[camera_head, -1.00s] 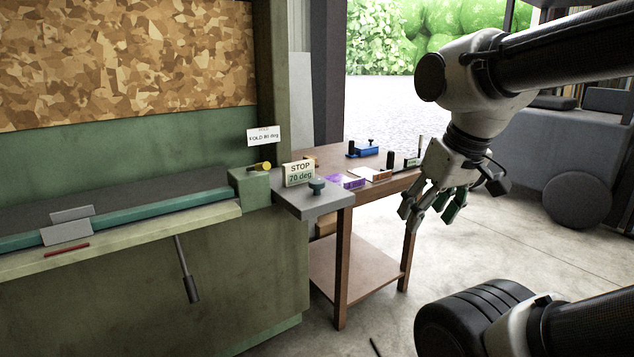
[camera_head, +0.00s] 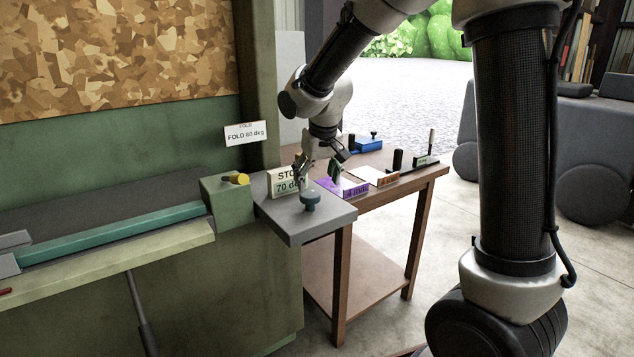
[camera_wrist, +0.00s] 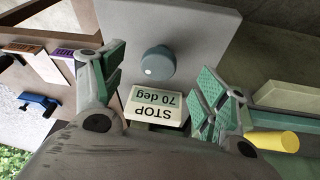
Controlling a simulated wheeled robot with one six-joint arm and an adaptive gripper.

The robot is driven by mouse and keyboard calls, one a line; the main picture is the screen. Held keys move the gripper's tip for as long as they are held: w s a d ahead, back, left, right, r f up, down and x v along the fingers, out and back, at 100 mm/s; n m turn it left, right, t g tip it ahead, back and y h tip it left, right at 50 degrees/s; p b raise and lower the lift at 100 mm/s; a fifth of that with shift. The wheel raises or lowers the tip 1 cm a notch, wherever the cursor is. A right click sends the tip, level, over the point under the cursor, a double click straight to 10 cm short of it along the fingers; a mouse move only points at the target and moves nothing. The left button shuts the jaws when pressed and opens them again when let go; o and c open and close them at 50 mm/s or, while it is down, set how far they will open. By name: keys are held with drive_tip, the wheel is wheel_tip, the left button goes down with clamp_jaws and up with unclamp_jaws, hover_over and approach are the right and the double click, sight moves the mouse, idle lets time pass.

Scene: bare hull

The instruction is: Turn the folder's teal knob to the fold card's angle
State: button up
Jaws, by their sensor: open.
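The teal knob (camera_head: 310,199) stands on a grey shelf (camera_head: 295,225) at the right end of the green folder (camera_head: 228,205). It also shows in the wrist view (camera_wrist: 158,62), with a pale dot on its near left side. A sign (camera_head: 284,183) behind it reads "STOP 70 deg"; my gripper partly covers it in the head view. The fold card (camera_head: 246,134) on the folder's upright reads "FOLD 80 deg". My gripper (camera_head: 320,178) is open and empty, above and behind the knob. In the wrist view the knob lies ahead, between and beyond the fingers, untouched.
A yellow knob (camera_head: 236,179) sits on the folder's end block, left of the sign. A wooden table (camera_head: 425,178) on the right holds purple (camera_head: 343,187) and orange-edged pieces, a blue clamp (camera_head: 368,144) and black posts. A lever (camera_head: 143,325) hangs below the folder's front.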

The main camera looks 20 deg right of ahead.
sight(310, 194)
drive_tip(key=shift+m+t, duration=0.4)
drive_tip(key=x, duration=0.2)
drive_tip(key=w+x, duration=0.1)
drive_tip(key=x, duration=0.4)
drive_tip(key=shift+w+a, duration=0.25)
drive_tip(key=shift+w, duration=0.1)
drive_tip(key=shift+c, duration=0.2)
drive_tip(key=c, duration=1)
